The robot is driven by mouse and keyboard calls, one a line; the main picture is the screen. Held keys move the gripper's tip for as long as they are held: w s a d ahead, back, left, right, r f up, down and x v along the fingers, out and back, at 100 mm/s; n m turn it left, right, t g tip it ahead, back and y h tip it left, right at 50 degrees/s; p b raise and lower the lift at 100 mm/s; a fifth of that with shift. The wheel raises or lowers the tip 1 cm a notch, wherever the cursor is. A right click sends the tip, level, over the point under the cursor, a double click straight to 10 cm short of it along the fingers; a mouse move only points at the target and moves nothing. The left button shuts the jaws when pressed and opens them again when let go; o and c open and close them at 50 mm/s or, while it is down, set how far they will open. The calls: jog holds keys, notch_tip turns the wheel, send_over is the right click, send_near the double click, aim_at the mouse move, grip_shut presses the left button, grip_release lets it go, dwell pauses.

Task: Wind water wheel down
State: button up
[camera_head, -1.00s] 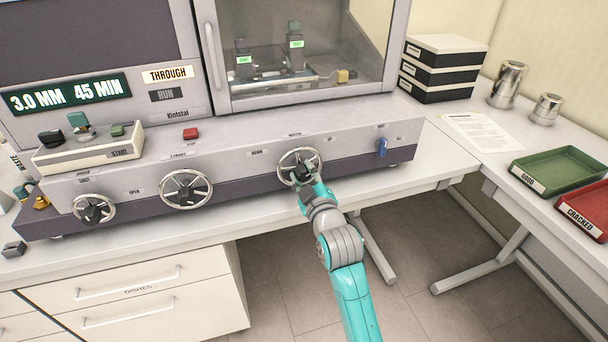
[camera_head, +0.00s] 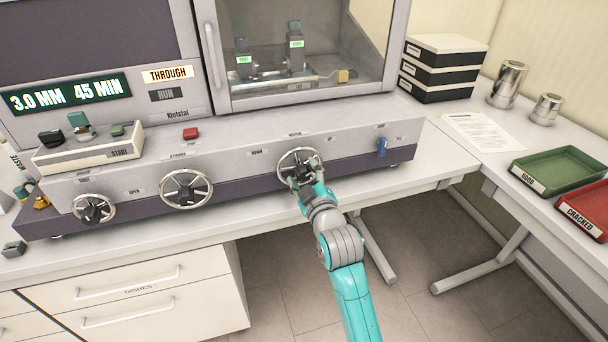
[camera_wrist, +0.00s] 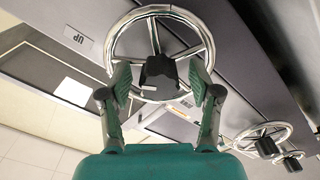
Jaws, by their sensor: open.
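The rightmost handwheel (camera_head: 286,155) on the machine front has a chrome rim, spokes and a black knob. My gripper (camera_head: 305,175) is in front of this wheel and hides part of it. In the wrist view the wheel (camera_wrist: 112,38) fills the top middle, with a label reading UP (camera_wrist: 78,39) beside it. The black knob (camera_wrist: 159,70) shows between the spread fingertips of my open gripper (camera_wrist: 163,85), with a gap on both sides. I cannot tell whether the fingers touch the rim.
Two more handwheels, the middle one (camera_head: 186,189) and the left one (camera_head: 94,208), sit along the same panel. A blue lever (camera_head: 381,147) is to the right. A glass-fronted chamber (camera_head: 350,50) is above. Green (camera_head: 560,170) and red (camera_head: 590,205) trays stand on the right bench.

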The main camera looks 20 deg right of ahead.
jog(key=s, duration=1.2)
jog(key=w+m, duration=0.4)
jog(key=m, duration=0.2)
jog(key=w+m, duration=0.4)
jog(key=m, duration=0.2)
jog(key=w+m, duration=0.4)
jog(key=m, duration=0.2)
dwell(0.4)
jog(key=shift+c, duration=0.2)
jog(key=c, duration=1.1)
